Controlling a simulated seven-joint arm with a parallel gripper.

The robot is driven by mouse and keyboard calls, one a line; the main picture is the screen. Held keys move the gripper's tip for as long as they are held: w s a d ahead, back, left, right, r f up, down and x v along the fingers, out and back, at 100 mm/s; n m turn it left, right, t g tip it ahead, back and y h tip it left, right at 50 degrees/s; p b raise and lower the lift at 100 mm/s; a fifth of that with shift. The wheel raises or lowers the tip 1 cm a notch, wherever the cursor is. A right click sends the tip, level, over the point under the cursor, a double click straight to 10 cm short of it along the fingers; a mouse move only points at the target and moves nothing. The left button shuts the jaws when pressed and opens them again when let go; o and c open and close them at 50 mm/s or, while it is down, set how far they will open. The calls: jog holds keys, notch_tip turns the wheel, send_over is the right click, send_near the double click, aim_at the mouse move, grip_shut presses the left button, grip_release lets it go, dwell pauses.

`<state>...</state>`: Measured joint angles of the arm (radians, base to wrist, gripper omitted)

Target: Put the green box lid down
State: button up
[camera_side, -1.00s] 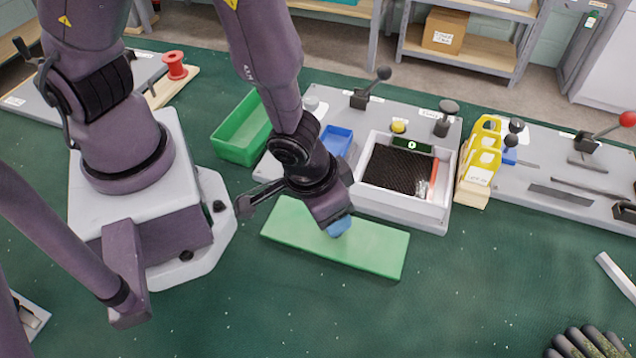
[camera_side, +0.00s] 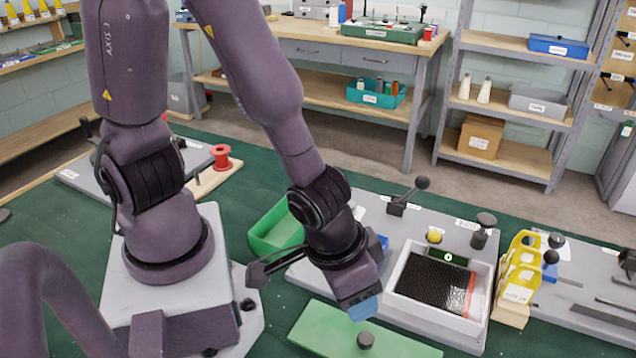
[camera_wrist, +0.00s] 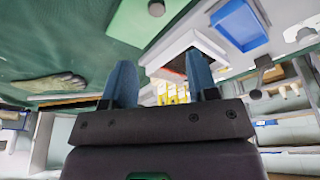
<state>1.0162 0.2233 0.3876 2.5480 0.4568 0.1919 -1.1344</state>
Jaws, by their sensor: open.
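The green box lid (camera_side: 325,330) lies flat on the dark green mat, its dark round knob (camera_side: 366,341) facing up. The bottom of the side view cuts off its near edge. In the wrist view, part of the lid (camera_wrist: 130,22) shows at the top with the knob (camera_wrist: 156,8). My gripper (camera_side: 362,306) is above the lid, close to the knob in the side view, and empty. In the wrist view its two blue fingers (camera_wrist: 162,78) are apart with nothing between them. The open green box (camera_side: 272,236) stands behind the lid, partly hidden by my arm.
A grey panel right of the box carries a white tray (camera_side: 398,288) with a dark mesh, levers and a yellow button (camera_side: 434,235). Yellow pieces (camera_side: 520,270) stand in a wooden block further right. A red spool (camera_side: 221,157) is at the back left. A glove (camera_wrist: 48,82) lies on the mat.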

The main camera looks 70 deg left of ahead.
jog(key=s+a+r+t, duration=0.1)
jog(key=a+r, duration=0.5)
jog(key=r, duration=0.4)
jog(key=s+a+r+t, duration=0.1)
jog(key=s+a+r, duration=0.1)
jog(key=a+r, duration=0.5)
notch_tip(320, 180, up, 4)
jog(key=shift+a+f+m, duration=0.25)
jog(key=shift+m, duration=0.05)
